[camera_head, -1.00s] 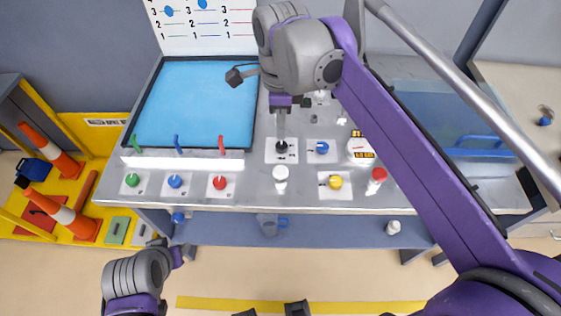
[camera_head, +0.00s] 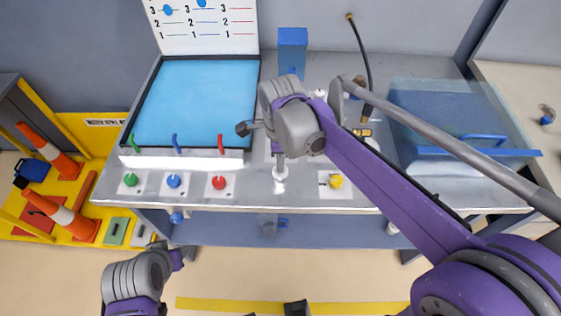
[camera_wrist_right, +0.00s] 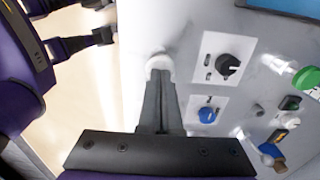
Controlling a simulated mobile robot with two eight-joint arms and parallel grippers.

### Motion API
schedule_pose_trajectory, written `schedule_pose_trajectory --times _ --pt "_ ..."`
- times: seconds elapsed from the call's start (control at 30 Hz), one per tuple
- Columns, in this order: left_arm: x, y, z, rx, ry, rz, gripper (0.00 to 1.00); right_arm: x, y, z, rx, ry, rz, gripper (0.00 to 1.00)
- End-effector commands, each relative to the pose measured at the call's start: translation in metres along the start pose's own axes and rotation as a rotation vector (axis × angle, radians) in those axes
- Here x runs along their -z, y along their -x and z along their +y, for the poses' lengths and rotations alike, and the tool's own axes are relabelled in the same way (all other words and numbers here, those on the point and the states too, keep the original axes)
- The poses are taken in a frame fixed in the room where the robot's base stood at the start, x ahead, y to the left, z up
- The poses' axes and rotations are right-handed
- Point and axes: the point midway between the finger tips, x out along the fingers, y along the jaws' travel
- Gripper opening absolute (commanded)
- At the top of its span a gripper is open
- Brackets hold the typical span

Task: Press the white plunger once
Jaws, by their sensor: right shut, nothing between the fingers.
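The white plunger (camera_head: 280,174) stands upright at the front edge of the metal bench, left of the yellow knob. My right gripper (camera_head: 279,158) is directly over it, pointing down, shut and empty. In the right wrist view, the shut fingertips (camera_wrist_right: 159,84) overlap the plunger's white head (camera_wrist_right: 160,63), partly hiding it. I cannot tell whether they touch it or hover just above. My left arm (camera_head: 140,275) is at the lower left, away from the bench; its finger opening cannot be made out.
A yellow knob (camera_head: 336,182) is right of the plunger; red (camera_head: 219,183), blue (camera_head: 174,181) and green (camera_head: 130,180) knobs are left. A black knob (camera_wrist_right: 229,65) and a blue knob (camera_wrist_right: 207,114) show close to my right fingers. A blue box (camera_head: 292,52) stands behind.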

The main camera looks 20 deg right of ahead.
Motion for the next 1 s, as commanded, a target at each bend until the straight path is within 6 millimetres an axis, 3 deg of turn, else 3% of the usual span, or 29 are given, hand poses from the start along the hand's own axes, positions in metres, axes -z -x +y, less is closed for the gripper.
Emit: schedule_pose_trajectory --times 0.37,0.6,1.0 --pt "-0.001 -0.001 0.0 0.0 0.0 -0.001 0.5 0.0 -0.003 0.0 0.0 0.0 0.0 0.0" --pt "-0.016 -0.017 0.0 0.0 0.0 -0.012 0.5 0.0 -0.032 0.001 -0.001 0.0 0.0 0.0" --pt "-0.013 -0.013 0.0 0.0 0.0 -0.01 0.5 0.001 -0.029 0.0 -0.002 0.0 0.0 0.0"
